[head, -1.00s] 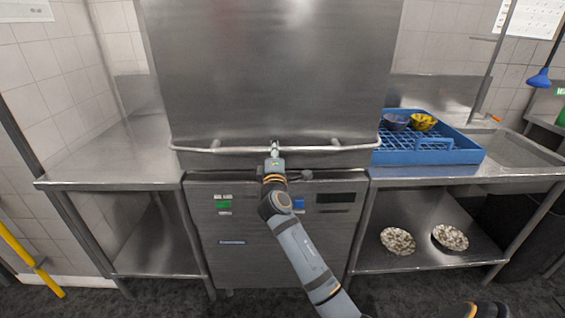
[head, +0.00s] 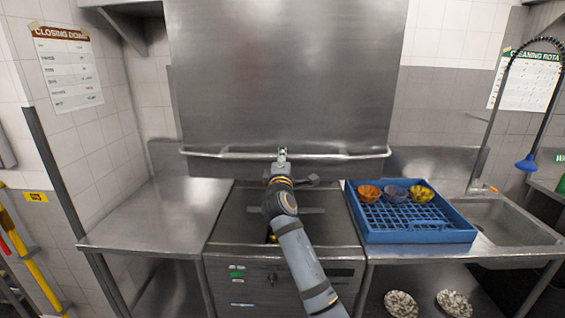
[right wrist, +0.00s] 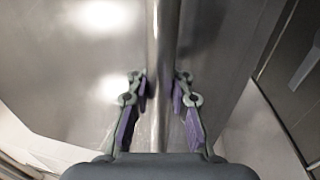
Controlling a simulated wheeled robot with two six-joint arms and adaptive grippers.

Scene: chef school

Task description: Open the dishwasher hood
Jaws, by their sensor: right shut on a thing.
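The dishwasher hood (head: 285,75) is a large steel box, raised well above the dishwasher base (head: 275,290). Its horizontal bar handle (head: 225,154) runs along the hood's lower front edge. My right gripper (head: 282,155) is at the middle of the handle. In the right wrist view the handle (right wrist: 160,60) passes between the two fingers of the gripper (right wrist: 160,90), which is shut on it. An open gap with the steel wash deck (head: 320,224) shows below the hood. My left gripper is not in view.
A blue rack (head: 425,237) with several small bowls stands on the right counter beside the sink (head: 510,225). A tap hose with a blue spray head (head: 526,163) hangs at the right. The left steel counter (head: 160,212) is bare.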

